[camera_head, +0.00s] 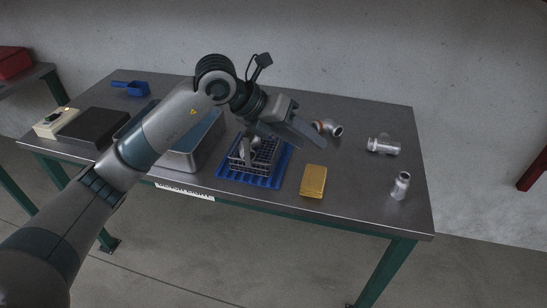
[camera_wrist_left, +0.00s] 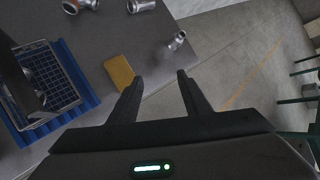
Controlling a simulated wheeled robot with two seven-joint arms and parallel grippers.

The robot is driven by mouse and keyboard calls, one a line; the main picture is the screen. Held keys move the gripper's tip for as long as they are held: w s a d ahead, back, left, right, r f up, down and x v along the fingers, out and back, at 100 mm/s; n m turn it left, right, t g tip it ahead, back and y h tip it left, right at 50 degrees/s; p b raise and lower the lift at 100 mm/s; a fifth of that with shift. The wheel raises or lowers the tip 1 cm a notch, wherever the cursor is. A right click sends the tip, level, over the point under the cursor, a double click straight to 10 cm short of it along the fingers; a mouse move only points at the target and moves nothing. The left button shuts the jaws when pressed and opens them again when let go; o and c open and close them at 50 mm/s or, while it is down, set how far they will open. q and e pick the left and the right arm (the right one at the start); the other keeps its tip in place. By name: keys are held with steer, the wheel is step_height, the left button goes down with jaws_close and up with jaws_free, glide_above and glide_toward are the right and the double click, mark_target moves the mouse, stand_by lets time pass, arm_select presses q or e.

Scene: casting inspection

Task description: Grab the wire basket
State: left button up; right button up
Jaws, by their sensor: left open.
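The wire basket (camera_head: 264,160) is dark with an upright handle and stands on a blue ribbed tray (camera_head: 236,176) near the front middle of the table. A metal part shows inside it. In the left wrist view the basket (camera_wrist_left: 64,88) is at the left on the blue tray (camera_wrist_left: 83,80). My left gripper (camera_head: 322,147) is above the table, to the right of the basket and apart from it. In the wrist view its two fingers (camera_wrist_left: 160,78) are spread with nothing between them. My arm hides part of the table. My right gripper is not in view.
A yellow block (camera_head: 313,181) lies right of the blue tray. Metal pipe fittings lie further right (camera_head: 383,145), (camera_head: 401,185) and behind (camera_head: 329,128). A metal bin (camera_head: 197,158) stands left of the basket. A scale (camera_head: 93,128) and a blue scoop (camera_head: 131,88) are at the left.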

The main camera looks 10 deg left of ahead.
arm_select(q)
steer(key=w+a+r+n+t+y, duration=0.1)
steer(key=w+a+r+y, duration=0.1)
steer(key=a, duration=0.6)
steer(key=w+a+r+n+t+y, duration=0.1)
steer(key=w+a+r+n+y, duration=0.1)
steer(key=a+y, duration=0.4)
steer(key=shift+w+a+r+n, duration=0.3)
steer(key=shift+w+a+r, duration=0.15)
steer(key=shift+w+a, duration=0.55)
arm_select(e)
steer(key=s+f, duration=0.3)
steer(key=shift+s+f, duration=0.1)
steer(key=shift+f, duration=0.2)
arm_select(q)
steer(key=p+x, duration=0.3)
steer(key=x, duration=0.9)
steer(key=shift+w+p, duration=0.2)
steer(key=shift+p, duration=0.15)
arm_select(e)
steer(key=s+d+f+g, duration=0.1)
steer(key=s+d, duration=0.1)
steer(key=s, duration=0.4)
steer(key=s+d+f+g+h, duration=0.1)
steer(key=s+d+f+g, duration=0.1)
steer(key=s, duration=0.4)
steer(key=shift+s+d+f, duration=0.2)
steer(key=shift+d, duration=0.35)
